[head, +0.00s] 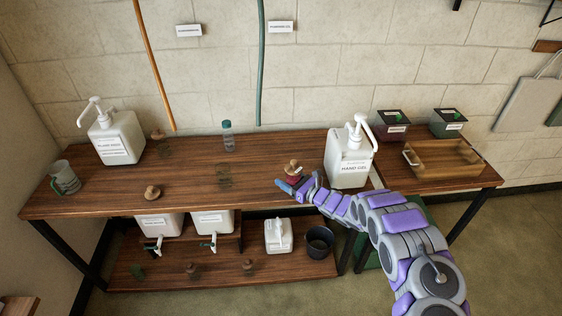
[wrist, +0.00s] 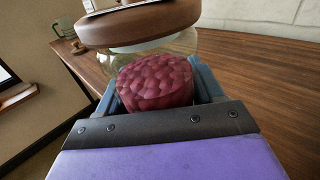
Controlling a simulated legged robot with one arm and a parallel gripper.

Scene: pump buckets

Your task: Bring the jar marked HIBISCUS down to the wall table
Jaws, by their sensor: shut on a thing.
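A glass jar with a round wooden lid and dark red contents (wrist: 155,82) fills the upper middle of the wrist view. Its label is not readable. In the head view the jar (head: 293,170) is at the long wooden wall table (head: 190,200), near its front edge, left of the large pump bottle. My gripper (head: 288,184) is shut around the jar, one blue finger on each side in the wrist view. I cannot tell if the jar's base touches the tabletop.
The large white HAND GEL pump bottle (head: 348,162) stands close to my arm. A second pump bottle (head: 117,138), a wooden-lidded jar (head: 152,192), a clear bottle (head: 228,138) and a mug (head: 65,178) stand on the table. A wooden tray (head: 420,172) lies right. The table's middle is mostly clear.

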